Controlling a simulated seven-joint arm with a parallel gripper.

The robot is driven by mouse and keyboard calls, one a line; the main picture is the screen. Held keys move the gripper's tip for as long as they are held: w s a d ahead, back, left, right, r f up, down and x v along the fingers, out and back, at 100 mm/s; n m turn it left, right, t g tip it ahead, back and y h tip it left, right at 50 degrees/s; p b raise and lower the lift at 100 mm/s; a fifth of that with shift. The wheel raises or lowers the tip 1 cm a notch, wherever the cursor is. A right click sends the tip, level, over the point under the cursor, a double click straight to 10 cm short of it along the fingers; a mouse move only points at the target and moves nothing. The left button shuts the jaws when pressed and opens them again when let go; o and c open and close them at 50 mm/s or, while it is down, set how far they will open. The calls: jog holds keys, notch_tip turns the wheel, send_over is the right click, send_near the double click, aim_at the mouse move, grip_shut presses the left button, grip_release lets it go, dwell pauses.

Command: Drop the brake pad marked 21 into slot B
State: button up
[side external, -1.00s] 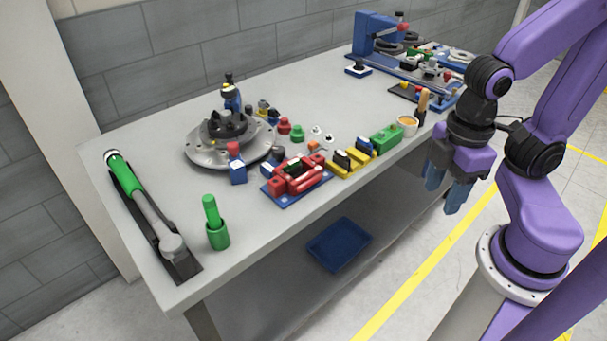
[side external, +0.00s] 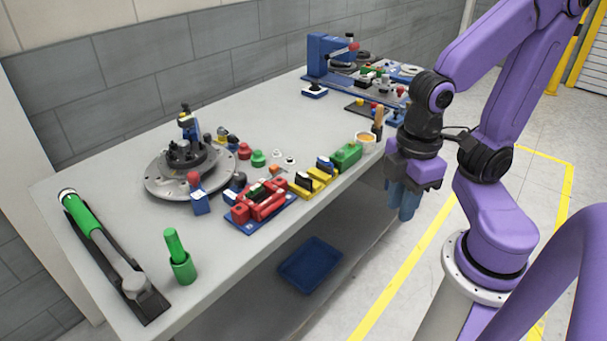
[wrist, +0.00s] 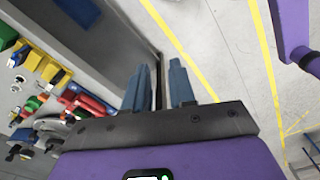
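My gripper (side external: 403,207) hangs past the front edge of the bench, pointing down. In the wrist view its two blue fingers (wrist: 160,78) stand apart with nothing between them. Black pad-like pieces (side external: 303,181) stand in yellow holders (side external: 314,184) near the bench's front edge. The yellow holders also show at the left of the wrist view (wrist: 47,69). A red fixture (side external: 262,201) on a blue base is left of them, with dark and green parts in its middle. It also shows in the wrist view (wrist: 92,101). The mark 21 and slot letters are too small to read.
A green block (side external: 346,156) and a cup (side external: 366,142) stand right of the holders. A round metal hub (side external: 160,183), a green cylinder (side external: 182,265) and a green-handled tool (side external: 82,215) are left. A blue press (side external: 327,52) stands behind. A blue bin (side external: 311,264) is below.

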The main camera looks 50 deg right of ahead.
jog(key=w+a+m, duration=0.2)
jog(key=w+m, duration=0.2)
jog(key=w, duration=0.4)
jog(key=m, duration=0.8)
send_near(303, 175)
jog(key=shift+a, duration=0.25)
jog(key=shift+w+d+f, duration=0.15)
jog(key=shift+f, duration=3.9)
grip_shut()
jog(key=shift+r, duration=0.15)
